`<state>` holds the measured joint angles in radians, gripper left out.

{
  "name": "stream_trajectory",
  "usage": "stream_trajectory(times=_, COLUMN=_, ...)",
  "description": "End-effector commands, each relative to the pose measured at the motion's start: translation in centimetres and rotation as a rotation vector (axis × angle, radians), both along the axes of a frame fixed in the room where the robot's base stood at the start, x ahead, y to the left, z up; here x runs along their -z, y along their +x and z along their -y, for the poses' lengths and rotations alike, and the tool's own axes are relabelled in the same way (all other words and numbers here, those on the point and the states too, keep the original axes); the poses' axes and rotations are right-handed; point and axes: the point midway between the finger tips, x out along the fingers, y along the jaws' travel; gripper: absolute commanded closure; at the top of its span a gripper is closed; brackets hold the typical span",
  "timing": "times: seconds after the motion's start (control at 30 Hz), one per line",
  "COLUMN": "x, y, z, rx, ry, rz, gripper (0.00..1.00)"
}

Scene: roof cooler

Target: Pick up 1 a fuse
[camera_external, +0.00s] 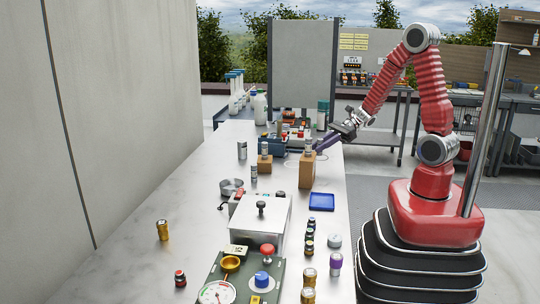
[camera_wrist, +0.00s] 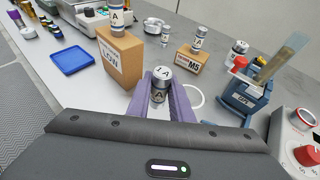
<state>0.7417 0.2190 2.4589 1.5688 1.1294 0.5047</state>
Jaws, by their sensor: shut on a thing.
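My gripper (camera_wrist: 160,92) has its purple fingers shut on a small cylindrical fuse (camera_wrist: 161,76) with a silver top marked "1 A", in the wrist view. Whether the fuse touches the table cannot be told. In the external view my gripper (camera_external: 318,149) is low beside the taller wooden block (camera_external: 307,172); the held fuse cannot be made out there. In the wrist view another "A" fuse (camera_wrist: 117,20) stands on the block marked "LOW" (camera_wrist: 121,60). Another fuse (camera_wrist: 199,38) stands on the block marked "M5" (camera_wrist: 187,63). More similar fuses (camera_wrist: 165,34) (camera_wrist: 238,50) stand behind.
A blue tray (camera_external: 321,201) lies in front of the taller block. A blue holder (camera_wrist: 243,97) and a device with a red knob (camera_wrist: 306,154) stand to the right in the wrist view. A white ring (camera_wrist: 195,97) marks the table. Metal equipment (camera_external: 258,220) crowds the nearer table.

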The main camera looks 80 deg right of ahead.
Motion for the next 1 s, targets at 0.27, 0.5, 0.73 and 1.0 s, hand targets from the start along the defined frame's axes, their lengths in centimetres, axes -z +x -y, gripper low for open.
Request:
stream_trajectory(times=0.27, x=-3.3, y=0.0, z=0.0, rx=0.0, ry=-0.001, rz=0.002, gripper=1.0)
stream_trajectory(times=0.5, x=-4.1, y=0.0, z=0.0, rx=0.0, ry=0.0, rz=0.0, gripper=1.0)
stream_trajectory(times=0.73, x=-4.1, y=0.0, z=0.0, rx=0.0, ry=0.001, rz=-0.001, gripper=1.0)
stream_trajectory(times=1.0, x=-4.1, y=0.0, z=0.0, rx=0.0, ry=0.001, rz=-0.001, gripper=1.0)
